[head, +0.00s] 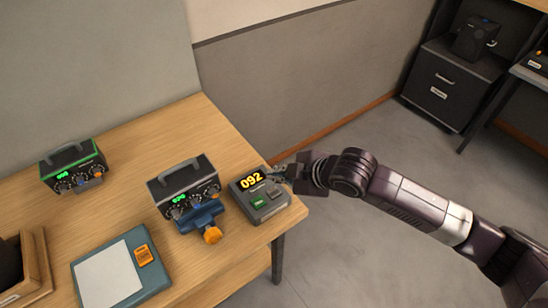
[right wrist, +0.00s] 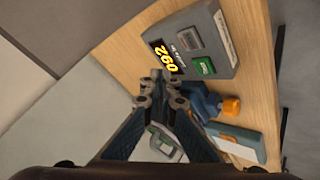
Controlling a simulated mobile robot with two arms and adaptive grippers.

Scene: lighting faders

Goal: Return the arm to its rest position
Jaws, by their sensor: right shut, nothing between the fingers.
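My right arm (head: 410,200) comes in from the right in the head view. Its gripper (head: 283,173) is at the right edge of the wooden table, beside the grey box with the yellow "092" display (head: 260,197). In the right wrist view the gripper (right wrist: 161,88) has its fingers together with nothing between them. The same grey box (right wrist: 205,42) shows past the fingertips there. I cannot tell whether the fingertips touch it. My left arm and gripper are not in view.
On the wooden table (head: 125,155) stand a green-trimmed fader unit (head: 73,165), a grey fader unit (head: 180,186) with a blue clamp and orange knob (head: 212,235), and a clipboard-like blue pad (head: 120,268). A dark cabinet (head: 450,85) stands at the back right. Floor right of the table is clear.

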